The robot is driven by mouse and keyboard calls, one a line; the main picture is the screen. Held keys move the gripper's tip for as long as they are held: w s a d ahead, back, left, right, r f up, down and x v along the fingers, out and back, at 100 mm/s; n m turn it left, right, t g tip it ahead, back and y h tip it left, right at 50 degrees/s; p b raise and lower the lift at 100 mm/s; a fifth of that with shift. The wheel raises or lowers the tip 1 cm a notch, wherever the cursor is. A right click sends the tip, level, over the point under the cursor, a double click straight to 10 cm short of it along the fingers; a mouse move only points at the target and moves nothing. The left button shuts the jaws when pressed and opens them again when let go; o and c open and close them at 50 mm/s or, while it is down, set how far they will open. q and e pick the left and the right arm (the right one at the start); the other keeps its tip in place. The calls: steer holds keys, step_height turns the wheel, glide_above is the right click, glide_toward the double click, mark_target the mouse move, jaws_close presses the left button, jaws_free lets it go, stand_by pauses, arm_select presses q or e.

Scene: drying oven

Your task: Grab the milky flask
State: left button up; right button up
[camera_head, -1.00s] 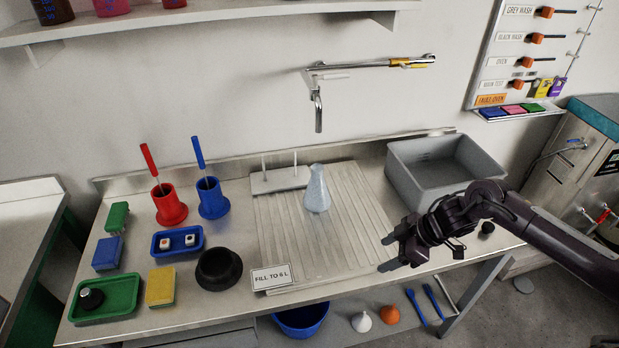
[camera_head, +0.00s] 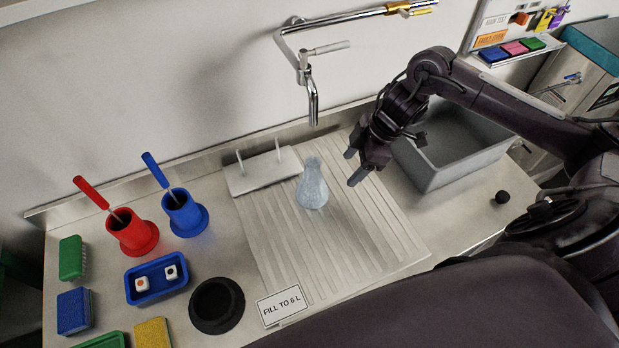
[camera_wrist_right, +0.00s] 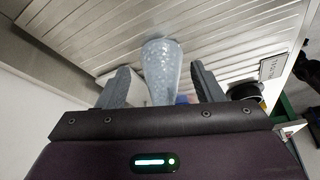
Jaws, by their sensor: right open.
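The milky flask (camera_head: 312,186) is a pale bluish-white cone-shaped flask standing upright on the ribbed drainboard (camera_head: 345,240). My right gripper (camera_head: 353,169) is open and empty, just to the right of the flask's neck in the head view, apart from it. My left gripper is not in view.
A peg rack (camera_head: 262,172) stands behind the flask. A faucet (camera_head: 313,95) hangs above the drainboard. A grey basin (camera_head: 455,165) is to the right, below my right arm. Red (camera_head: 133,235) and blue (camera_head: 186,215) brush holders stand to the left.

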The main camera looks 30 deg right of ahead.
mark_target(310, 168)
steer(key=w+a, duration=0.1)
steer(key=a, duration=0.1)
steer(key=w+a+p, duration=0.1)
steer(key=a, duration=0.2)
steer(key=shift+w+a+r+p, duration=0.2)
steer(key=shift+w+a+p, duration=0.1)
steer(key=shift+w+p, duration=0.1)
steer(key=a, duration=0.1)
steer(key=w+a+p, duration=0.1)
steer(key=a, duration=0.1)
steer(key=shift+w+a+f, duration=0.1)
steer(key=shift+w+f, duration=0.15)
steer(key=shift+a+f, duration=0.1)
steer(key=shift+f, duration=0.35)
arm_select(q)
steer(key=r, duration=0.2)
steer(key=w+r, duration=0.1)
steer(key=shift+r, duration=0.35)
arm_select(e)
jaws_close()
